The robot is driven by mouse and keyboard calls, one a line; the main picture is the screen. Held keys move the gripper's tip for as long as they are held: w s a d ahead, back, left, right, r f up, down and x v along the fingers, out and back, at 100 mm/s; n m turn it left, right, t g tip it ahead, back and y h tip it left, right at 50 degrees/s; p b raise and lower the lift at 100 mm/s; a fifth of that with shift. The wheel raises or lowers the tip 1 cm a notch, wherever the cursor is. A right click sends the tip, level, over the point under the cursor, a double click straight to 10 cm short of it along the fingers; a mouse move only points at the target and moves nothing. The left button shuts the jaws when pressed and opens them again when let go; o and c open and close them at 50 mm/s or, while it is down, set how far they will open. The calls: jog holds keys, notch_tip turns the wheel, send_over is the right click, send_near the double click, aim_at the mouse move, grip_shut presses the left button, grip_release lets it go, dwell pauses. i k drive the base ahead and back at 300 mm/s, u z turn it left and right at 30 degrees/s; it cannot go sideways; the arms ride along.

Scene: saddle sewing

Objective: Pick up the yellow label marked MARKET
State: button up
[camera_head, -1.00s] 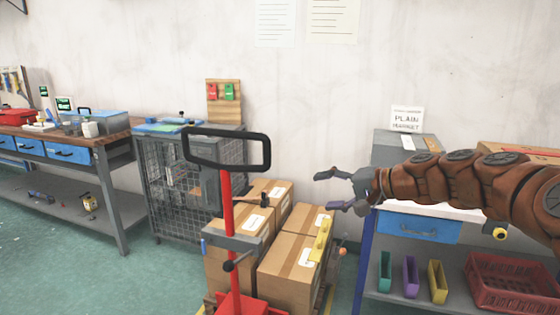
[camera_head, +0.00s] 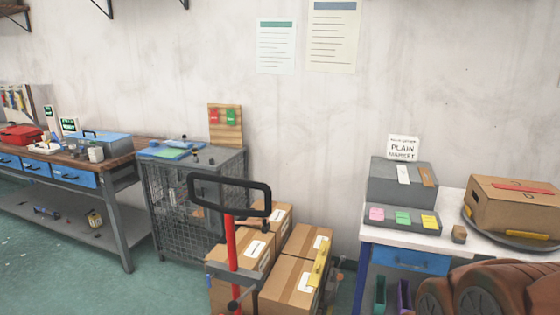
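A yellow label (camera_head: 428,221) lies at the right end of a low grey tray (camera_head: 389,228) on the white table at the right. A green label (camera_head: 403,218) and a pink label (camera_head: 376,214) lie to its left in the same tray. The print on the labels is too small to read. My brown arm shows at the bottom right, in front of and below the table top. My gripper is out of view.
A grey box with a sign (camera_head: 403,148) reading PLAIN MARKET stands behind the tray. A small brown block (camera_head: 459,233) and a cardboard box (camera_head: 513,204) on a round plate are to the right. A red pallet jack (camera_head: 231,255) with cartons stands left of the table.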

aim_at(428, 222)
jog(key=z, duration=0.6)
jog(key=i, duration=1.55)
jog(key=z, duration=0.05)
